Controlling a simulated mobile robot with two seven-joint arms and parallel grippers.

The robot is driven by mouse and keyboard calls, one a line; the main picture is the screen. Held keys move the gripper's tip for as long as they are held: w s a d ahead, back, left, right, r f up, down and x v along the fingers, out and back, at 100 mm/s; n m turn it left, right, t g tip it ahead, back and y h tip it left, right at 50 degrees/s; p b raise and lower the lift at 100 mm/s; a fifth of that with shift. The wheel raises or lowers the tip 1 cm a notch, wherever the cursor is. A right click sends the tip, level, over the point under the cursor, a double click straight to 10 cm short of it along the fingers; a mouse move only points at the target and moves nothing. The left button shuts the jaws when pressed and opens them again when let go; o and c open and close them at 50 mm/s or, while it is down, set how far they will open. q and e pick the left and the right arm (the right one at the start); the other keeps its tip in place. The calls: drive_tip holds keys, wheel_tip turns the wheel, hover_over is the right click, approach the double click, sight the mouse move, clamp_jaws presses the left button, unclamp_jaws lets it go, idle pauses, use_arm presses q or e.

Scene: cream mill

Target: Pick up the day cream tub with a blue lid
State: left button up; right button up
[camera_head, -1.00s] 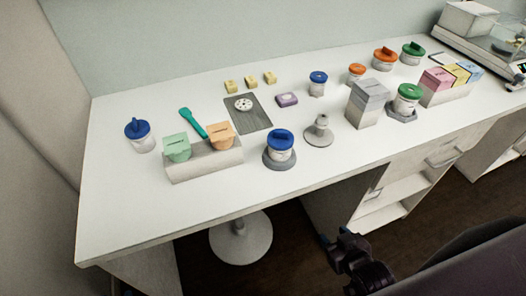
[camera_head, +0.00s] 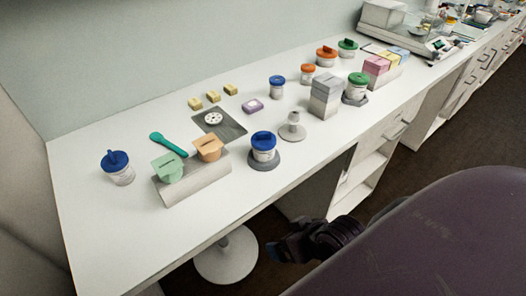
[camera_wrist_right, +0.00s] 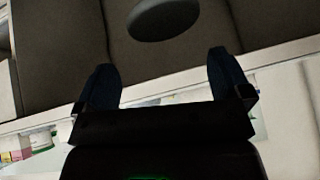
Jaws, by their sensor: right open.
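Three white tubs with blue lids show in the head view. One blue-lidded tub (camera_head: 264,147) sits on a round grey base near the front edge of the table. A second blue-lidded tub (camera_head: 118,168) with a raised lid knob stands at the left, and a smaller blue-lidded tub (camera_head: 277,87) stands further back. Their labels are too small to read. My right gripper (camera_head: 283,250) is low in front of the table, below its top and apart from the tubs. In the right wrist view the gripper (camera_wrist_right: 164,82) is open and empty. My left gripper is out of view.
The white table (camera_head: 110,235) also bears a grey holder (camera_head: 195,187) with green and orange pieces, a teal spatula (camera_head: 168,145), a grey stand (camera_head: 292,127), a grey box stack (camera_head: 325,97) and a green-lidded tub (camera_head: 356,88). A round stool (camera_head: 226,258) stands below the front edge.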

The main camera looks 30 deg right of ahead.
drive_tip(key=w+a+r+m+t+y, duration=0.3)
drive_tip(key=w+a+r+t+y, duration=0.3)
drive_tip(key=r, duration=0.4)
drive_tip(key=w+d+r+m+t+h, duration=0.1)
drive_tip(key=w+r+m+t, duration=0.2)
drive_tip(key=r+m+t, duration=0.55)
drive_tip(key=w+d+r+m+h, duration=0.3)
drive_tip(key=d+m+h, duration=0.5)
drive_tip(key=m+h, duration=0.75)
drive_tip(key=m+g+y, duration=0.3)
drive_tip(key=m+g, duration=0.6)
drive_tip(key=m, duration=0.5)
approach(265, 153)
drive_tip(key=shift+w+d+r, duration=0.25)
drive_tip(key=shift+w+d, duration=0.2)
drive_tip(key=shift+w, duration=0.2)
drive_tip(key=shift+w+d+f, duration=0.1)
drive_tip(key=shift+w+f, duration=0.1)
drive_tip(key=shift+w, duration=0.1)
drive_tip(key=x, duration=0.5)
drive_tip(key=shift+f, duration=0.15)
drive_tip(key=x, duration=0.4)
drive_tip(key=shift+w+f+b, duration=0.2)
drive_tip(key=shift+f+b, duration=0.1)
drive_tip(key=shift+f, duration=0.15)
drive_tip(key=shift+d, duration=0.1)
